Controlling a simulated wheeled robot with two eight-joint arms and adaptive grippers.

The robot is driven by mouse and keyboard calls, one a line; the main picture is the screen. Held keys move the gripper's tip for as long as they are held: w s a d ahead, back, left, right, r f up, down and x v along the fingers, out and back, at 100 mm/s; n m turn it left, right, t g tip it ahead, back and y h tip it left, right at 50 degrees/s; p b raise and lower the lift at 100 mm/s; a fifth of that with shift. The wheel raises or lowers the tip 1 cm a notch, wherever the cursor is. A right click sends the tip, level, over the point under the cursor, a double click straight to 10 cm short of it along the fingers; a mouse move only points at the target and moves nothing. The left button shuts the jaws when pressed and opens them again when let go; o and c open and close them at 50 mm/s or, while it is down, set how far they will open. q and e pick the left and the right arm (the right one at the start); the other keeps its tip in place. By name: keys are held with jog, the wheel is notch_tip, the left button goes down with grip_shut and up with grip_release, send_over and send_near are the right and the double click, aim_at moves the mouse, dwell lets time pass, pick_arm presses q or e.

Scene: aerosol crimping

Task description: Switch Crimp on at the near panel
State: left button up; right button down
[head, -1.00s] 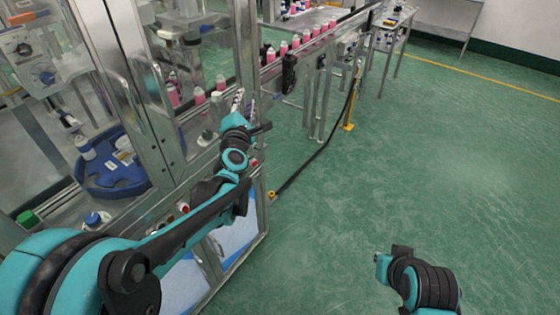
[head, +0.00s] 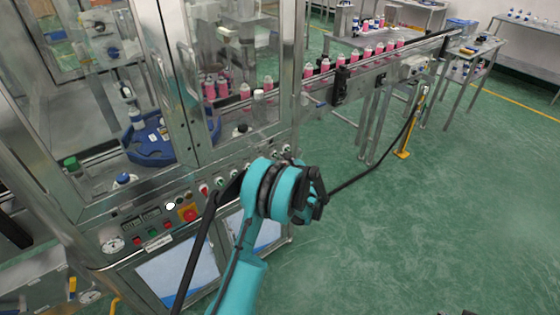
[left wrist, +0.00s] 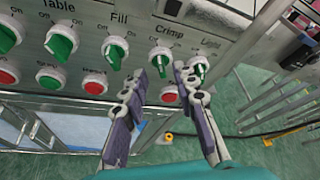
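In the left wrist view the near panel (left wrist: 85,22) shows a row of green-handled switches under the labels Table, Fill, Crimp and Light. My left gripper (left wrist: 160,78) is open, with its two fingers pointing at the panel. The Crimp switch (left wrist: 160,58) lies between the fingertips, its handle about upright in the picture. The right fingertip is close to the Light switch (left wrist: 199,68); I cannot tell whether they touch. In the head view my left wrist hides most of the gripper and the switches behind it. My right gripper is not in view.
Red buttons (left wrist: 95,84) sit below the switches. In the head view a red emergency stop (head: 188,213) is on the panel's left part. A conveyor (head: 350,75) with pink bottles runs off to the right. Green floor (head: 420,220) is open at the right.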

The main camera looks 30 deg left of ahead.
aim_at(277, 157)
pick_arm(q)
jog(key=shift+b+x, duration=0.3)
jog(key=shift+x, duration=1.3)
grip_shut()
jog(key=shift+d+m, duration=0.1)
jog(key=shift+m, duration=0.2)
jog(key=m+g, duration=0.1)
jog(key=m, duration=0.1)
jog(key=m+g+y+b, duration=0.1)
jog(key=m+g, duration=0.1)
jog(key=m, duration=0.1)
jog(key=w+m+g+y+b, duration=0.1)
jog(key=m+g, duration=0.1)
jog(key=shift+d, duration=0.15)
jog(key=shift+m, duration=0.3)
jog(key=shift+r, duration=0.1)
